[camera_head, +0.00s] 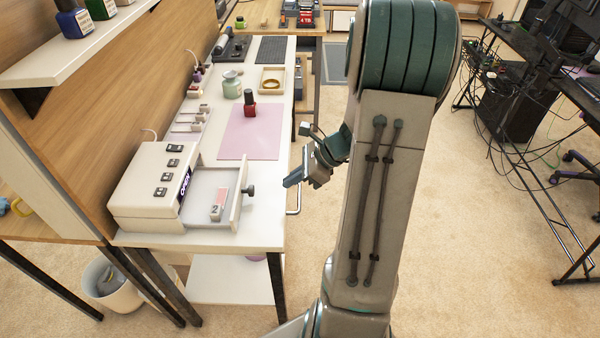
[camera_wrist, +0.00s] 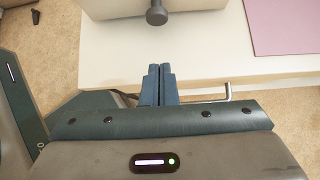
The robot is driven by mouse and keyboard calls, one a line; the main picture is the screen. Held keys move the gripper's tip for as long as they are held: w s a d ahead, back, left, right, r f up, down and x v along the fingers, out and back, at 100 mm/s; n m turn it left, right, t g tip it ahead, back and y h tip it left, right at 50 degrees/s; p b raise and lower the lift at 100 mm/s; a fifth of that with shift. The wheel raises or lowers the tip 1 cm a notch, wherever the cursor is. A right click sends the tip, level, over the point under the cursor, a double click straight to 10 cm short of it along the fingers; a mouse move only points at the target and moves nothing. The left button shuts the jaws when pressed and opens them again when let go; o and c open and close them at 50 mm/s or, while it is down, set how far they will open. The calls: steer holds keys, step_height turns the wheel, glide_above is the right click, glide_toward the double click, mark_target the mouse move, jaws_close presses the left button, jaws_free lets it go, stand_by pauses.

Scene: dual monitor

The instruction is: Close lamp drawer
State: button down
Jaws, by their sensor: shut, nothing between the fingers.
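The lamp (camera_head: 155,188) is a cream box with several dark buttons on top, standing at the near end of the white table. Its drawer (camera_head: 238,203) is pulled out to the right, with a dark round knob (camera_head: 249,190) on its front. A small pink-and-white block marked 2 (camera_head: 217,211) lies inside the drawer. In the wrist view the knob (camera_wrist: 156,14) shows at the top, ahead of my fingers. My gripper (camera_head: 289,181) is shut and empty, off the table's right edge and apart from the knob. The fingers also show in the wrist view (camera_wrist: 158,75).
The white table (camera_head: 255,236) holds a pink mat (camera_head: 250,135) with a red polish bottle (camera_head: 249,103) on it. A green jar (camera_head: 232,85) and a tray with a ring (camera_head: 270,80) stand farther back. Open carpet lies right of the table.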

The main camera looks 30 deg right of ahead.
steer(key=x, duration=0.4)
steer(key=shift+f, duration=0.1)
steer(key=a, duration=0.1)
steer(key=w+a, duration=0.1)
steer(key=a, duration=0.1)
steer(key=shift+w, duration=0.3)
steer(key=shift+w+a, duration=0.25)
steer(key=shift+a, duration=0.1)
